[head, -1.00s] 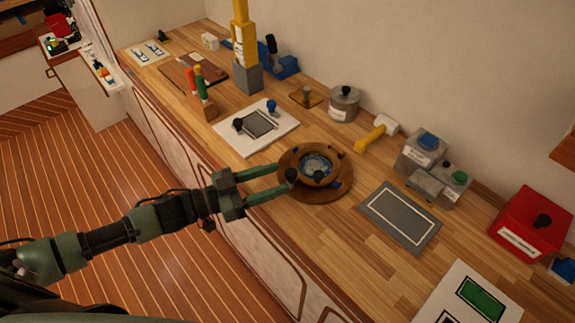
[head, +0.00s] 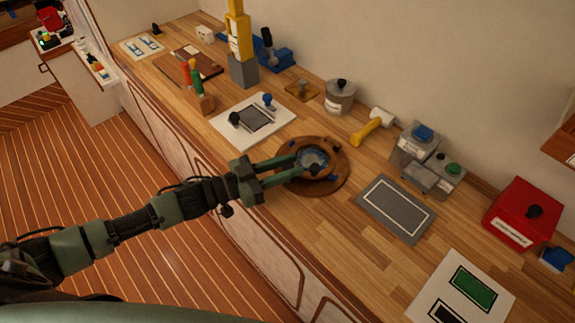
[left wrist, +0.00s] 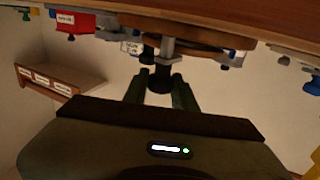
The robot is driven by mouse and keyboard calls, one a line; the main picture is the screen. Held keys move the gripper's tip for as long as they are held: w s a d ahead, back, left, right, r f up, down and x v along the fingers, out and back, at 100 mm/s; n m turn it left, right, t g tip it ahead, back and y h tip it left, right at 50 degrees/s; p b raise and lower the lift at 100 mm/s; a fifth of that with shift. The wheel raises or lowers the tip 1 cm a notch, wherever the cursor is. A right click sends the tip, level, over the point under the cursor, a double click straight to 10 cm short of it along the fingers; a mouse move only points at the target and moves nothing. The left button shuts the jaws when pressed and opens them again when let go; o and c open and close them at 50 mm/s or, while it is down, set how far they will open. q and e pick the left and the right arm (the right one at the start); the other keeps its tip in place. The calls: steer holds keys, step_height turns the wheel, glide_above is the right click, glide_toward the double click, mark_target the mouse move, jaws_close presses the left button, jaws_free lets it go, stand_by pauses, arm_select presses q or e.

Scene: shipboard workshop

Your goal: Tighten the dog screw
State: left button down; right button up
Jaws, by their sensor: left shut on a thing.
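A round brown porthole frame (head: 335,186) with a glass centre (head: 313,158) lies on the wooden workbench. Several dark knobs and small blue parts sit around its rim. My left gripper (head: 306,168) reaches in from the left over the near side of the frame. It is shut on the dog screw's black knob (head: 313,171). In the left wrist view the black knob (left wrist: 160,78) is between the two fingers, with a grey shank (left wrist: 167,48) beside it. The fingers partly hide the frame's near left rim. My right gripper is not in view.
A white board with a grey pad (head: 226,128) lies to the left. A grey mat (head: 372,205), a yellow mallet (head: 366,131), a grey button box (head: 412,148) and a red box (head: 521,212) are to the right. A lidded pot (head: 340,98) stands behind.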

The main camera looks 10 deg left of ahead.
arm_select(q)
steer(key=shift+w+m+g+h+b, duration=0.1)
steer(key=shift+m+g+h+b, duration=0.9)
steer(key=shift+g, duration=0.5)
steer(key=shift+m+g, duration=0.5)
steer(key=c, duration=1.1)
jaws_free()
steer(key=shift+a, duration=0.1)
steer(key=shift+s+a+f, duration=0.1)
steer(key=shift+s+a, duration=0.1)
steer(key=shift+a, duration=0.1)
steer(key=b+v, duration=0.2)
steer(key=v, duration=0.4)
steer(key=shift+a, duration=0.2)
steer(key=shift+s+a, duration=0.2)
steer(key=shift+a, duration=0.1)
